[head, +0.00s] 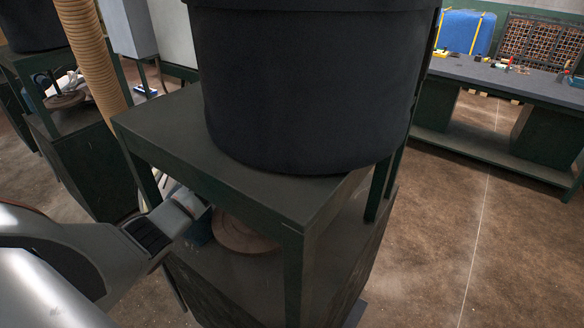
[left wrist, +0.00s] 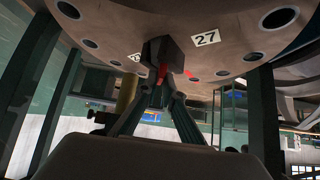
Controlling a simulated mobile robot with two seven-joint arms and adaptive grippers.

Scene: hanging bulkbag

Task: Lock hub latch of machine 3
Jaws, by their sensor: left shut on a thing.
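The hub (left wrist: 110,30) is a brownish round plate with holes around it and labels, one reading 27, overhead in the left wrist view. A dark latch block (left wrist: 172,52) hangs from its rim, with a red latch handle (left wrist: 162,73) below. My left gripper (left wrist: 160,92) is shut on the latch handle; its fingers partly hide the grip. In the head view my left arm reaches in under the dark green machine stand (head: 165,125), with the fingertips hidden. The big dark drum (head: 300,90) stands on top. My right gripper is not in view.
The stand's legs and top edge closely surround my left arm. A ribbed tan hose (head: 85,45) hangs at the left near another machine. A workbench (head: 500,80) stands at the back right. The floor (head: 450,220) at the right is clear.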

